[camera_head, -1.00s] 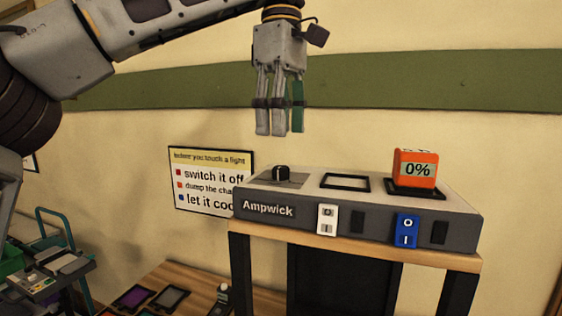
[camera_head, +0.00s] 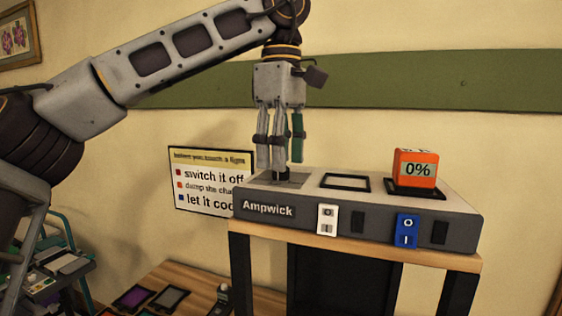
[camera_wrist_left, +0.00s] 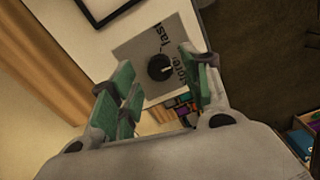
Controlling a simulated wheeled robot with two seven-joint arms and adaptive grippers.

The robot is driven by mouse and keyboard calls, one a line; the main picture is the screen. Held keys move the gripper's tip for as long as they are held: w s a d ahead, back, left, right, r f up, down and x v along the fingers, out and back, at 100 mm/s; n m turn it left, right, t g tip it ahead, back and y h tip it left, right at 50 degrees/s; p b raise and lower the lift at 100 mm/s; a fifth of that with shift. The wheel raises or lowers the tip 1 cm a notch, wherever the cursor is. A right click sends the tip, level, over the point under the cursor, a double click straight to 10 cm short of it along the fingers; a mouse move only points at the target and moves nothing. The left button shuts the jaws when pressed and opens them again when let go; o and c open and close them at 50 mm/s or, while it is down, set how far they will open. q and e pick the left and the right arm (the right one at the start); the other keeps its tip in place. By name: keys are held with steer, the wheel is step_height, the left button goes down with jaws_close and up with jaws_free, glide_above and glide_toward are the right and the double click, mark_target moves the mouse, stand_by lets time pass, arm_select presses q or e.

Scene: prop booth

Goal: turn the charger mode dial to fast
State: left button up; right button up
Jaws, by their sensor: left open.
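The Ampwick charger (camera_head: 345,211) is a grey box on a wooden-topped stand. Its black mode dial (camera_wrist_left: 160,67) sits on a grey plate (camera_wrist_left: 133,52) with partly readable lettering in the left wrist view; a pale pointer line shows on the dial. My left gripper (camera_head: 280,170) points down over the charger's left end, open. In the left wrist view its green-padded fingers (camera_wrist_left: 160,95) stand apart on either side of the dial, with no clear contact. In the head view the fingers mostly hide the dial. My right gripper is not in view.
An orange block reading 0% (camera_head: 415,168) sits in the charger's right bay. The middle bay (camera_head: 346,182) is empty. White (camera_head: 327,219) and blue (camera_head: 406,230) switches are on the front. A sign (camera_head: 208,181) hangs behind, left. A low wooden table (camera_head: 185,276) holds small trays.

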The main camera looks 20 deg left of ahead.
arm_select(q)
steer(key=shift+f, duration=0.85)
steer(key=c, duration=1.1)
steer(key=shift+o, duration=0.2)
steer(key=shift+n, duration=0.5)
steer(key=n, duration=0.5)
steer(key=shift+n, duration=2.9)
